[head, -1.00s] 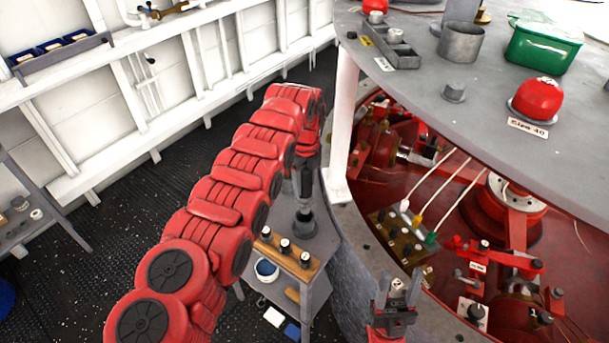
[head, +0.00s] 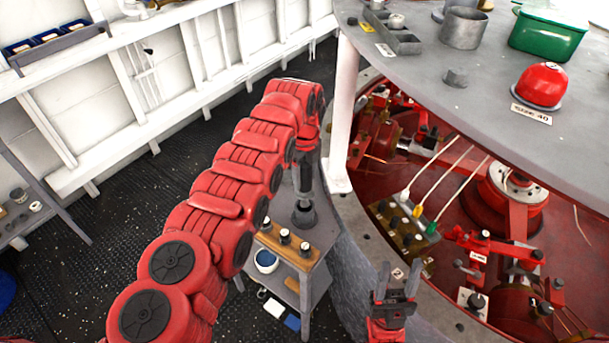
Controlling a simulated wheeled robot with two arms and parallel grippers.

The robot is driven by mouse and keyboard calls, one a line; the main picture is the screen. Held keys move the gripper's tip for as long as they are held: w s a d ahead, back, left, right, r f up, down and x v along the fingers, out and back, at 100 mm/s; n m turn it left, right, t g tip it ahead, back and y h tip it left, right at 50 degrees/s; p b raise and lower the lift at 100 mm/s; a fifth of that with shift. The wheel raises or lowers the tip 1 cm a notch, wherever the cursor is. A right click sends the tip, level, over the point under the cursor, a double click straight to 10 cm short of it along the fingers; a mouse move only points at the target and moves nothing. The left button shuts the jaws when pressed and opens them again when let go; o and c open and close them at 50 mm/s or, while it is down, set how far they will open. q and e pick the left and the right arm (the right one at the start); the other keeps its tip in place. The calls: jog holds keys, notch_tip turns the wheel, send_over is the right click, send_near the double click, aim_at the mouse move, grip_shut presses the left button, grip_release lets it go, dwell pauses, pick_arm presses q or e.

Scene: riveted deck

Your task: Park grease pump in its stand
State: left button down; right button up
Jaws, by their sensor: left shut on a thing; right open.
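My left gripper (head: 304,158) is at the end of the red arm, over the small grey side table (head: 325,238). It is shut on a grey upright thing, seemingly the grease pump (head: 304,186), though the arm hides its top. Directly below is a dark grey flared piece (head: 304,216) on the table top, seemingly the stand. I cannot tell whether the pump is seated in it or only just above it. My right gripper (head: 397,282) is open and empty, fingers pointing up, near the front edge of the red machine pit.
A white post (head: 343,130) stands close right of my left gripper. A round grey deck (head: 440,90) carries a green box (head: 548,35) and red dome (head: 541,84).

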aim_at(304, 190)
pick_arm(q)
jog(key=shift+f+b, duration=2.9)
jog(key=shift+f, duration=0.3)
jog(key=shift+c, duration=0.8)
grip_release()
jog(key=shift+r, duration=0.1)
